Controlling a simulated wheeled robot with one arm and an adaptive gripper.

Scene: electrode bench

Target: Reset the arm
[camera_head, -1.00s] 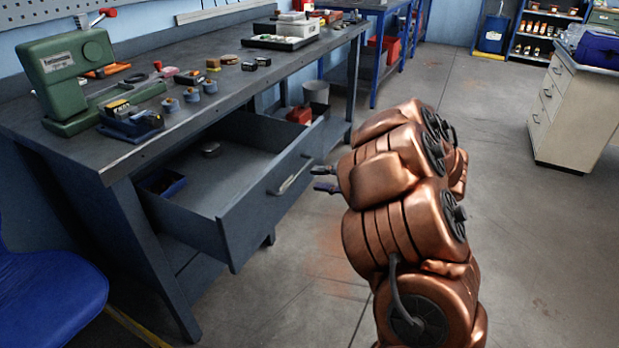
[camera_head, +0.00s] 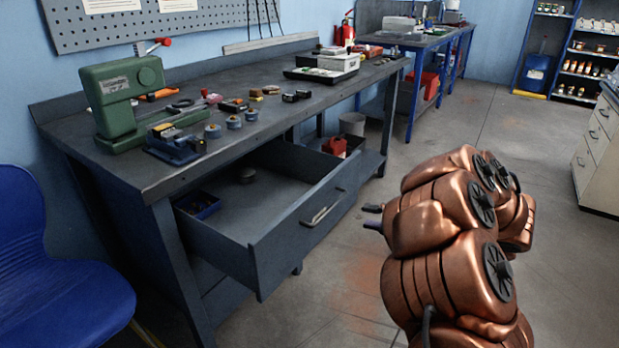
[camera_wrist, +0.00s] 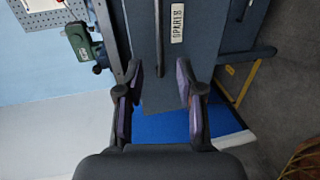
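My copper-coloured arm (camera_head: 455,235) is folded at the right of the head view, over open floor. My gripper (camera_head: 373,216) points left toward the bench, just right of the open drawer (camera_head: 310,225) and apart from it. In the wrist view my gripper (camera_wrist: 158,75) has its two dark fingers spread apart, with nothing between them. The drawer front with a white label (camera_wrist: 177,22) shows beyond the fingers, turned on its side. The rest of the gripper is hidden behind the arm in the head view.
The drawer juts out from the workbench (camera_head: 165,180), holding a blue tray (camera_head: 197,205) and a dark round piece (camera_head: 247,175). A green press (camera_head: 120,105) and small parts stand on top. A blue chair (camera_head: 60,260) is at left. Floor around the arm looks clear.

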